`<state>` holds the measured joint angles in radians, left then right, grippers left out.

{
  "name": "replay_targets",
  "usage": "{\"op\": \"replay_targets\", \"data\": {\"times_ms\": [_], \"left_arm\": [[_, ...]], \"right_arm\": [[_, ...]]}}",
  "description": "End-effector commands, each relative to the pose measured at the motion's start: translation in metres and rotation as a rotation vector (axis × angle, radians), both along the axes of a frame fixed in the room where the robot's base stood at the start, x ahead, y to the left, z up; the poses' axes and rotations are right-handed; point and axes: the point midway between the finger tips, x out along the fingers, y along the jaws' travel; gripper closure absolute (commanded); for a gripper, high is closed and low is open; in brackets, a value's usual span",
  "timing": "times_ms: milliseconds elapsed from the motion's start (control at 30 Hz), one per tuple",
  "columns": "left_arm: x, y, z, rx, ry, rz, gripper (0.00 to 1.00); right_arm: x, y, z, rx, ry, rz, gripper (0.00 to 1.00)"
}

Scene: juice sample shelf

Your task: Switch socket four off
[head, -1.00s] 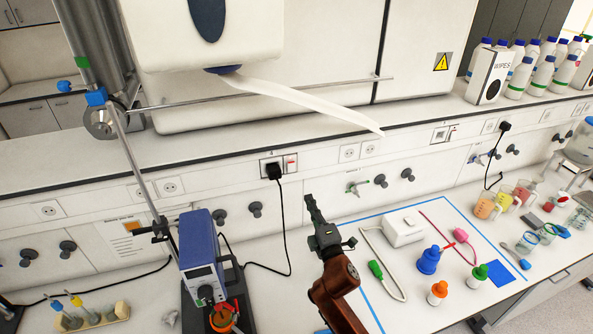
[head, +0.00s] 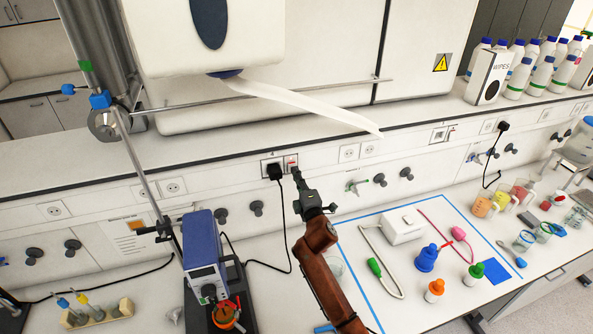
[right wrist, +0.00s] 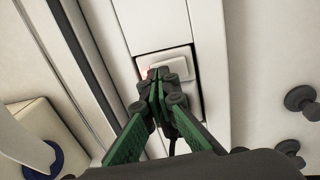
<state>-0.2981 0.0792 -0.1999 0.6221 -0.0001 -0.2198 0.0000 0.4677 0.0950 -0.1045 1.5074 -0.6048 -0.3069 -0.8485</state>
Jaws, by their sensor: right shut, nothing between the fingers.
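Socket four (head: 267,168) is in the wall trunking, with a black plug (head: 275,171) in it and a rocker switch (head: 291,160) showing red at its right. My right gripper (head: 296,173) is shut and empty, its tips at the lower edge of the switch. In the right wrist view the closed fingertips (right wrist: 157,76) cover part of the pale rocker (right wrist: 172,62); a little red shows beside them. I cannot tell whether they touch it. My left gripper is not in view.
A black cord (head: 286,225) hangs from the plug to the bench. A blue power unit (head: 203,244) stands left of my arm. A white box (head: 404,229) and several small bottles stand to the right. A paper strip (head: 310,108) hangs above the trunking.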

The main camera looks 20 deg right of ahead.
Motion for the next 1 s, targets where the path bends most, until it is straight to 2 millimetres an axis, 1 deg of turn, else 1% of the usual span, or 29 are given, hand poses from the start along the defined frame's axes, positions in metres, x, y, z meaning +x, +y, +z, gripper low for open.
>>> {"op": "replay_targets", "data": {"times_ms": [133,467,600,867,1000], "left_arm": [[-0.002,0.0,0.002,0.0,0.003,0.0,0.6],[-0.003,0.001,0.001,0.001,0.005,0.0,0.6],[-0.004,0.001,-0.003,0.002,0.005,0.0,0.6],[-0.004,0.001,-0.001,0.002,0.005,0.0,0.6],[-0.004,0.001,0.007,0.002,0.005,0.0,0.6]], "right_arm": [[0.007,0.0,0.001,0.0,0.001,0.0,1.0],[0.008,0.0,0.001,0.0,0.0,-0.001,1.0],[0.016,0.0,0.005,-0.003,-0.002,0.0,1.0],[0.014,0.0,0.005,0.0,0.0,0.0,1.0],[0.007,0.003,0.008,-0.001,0.001,0.004,1.0]]}}
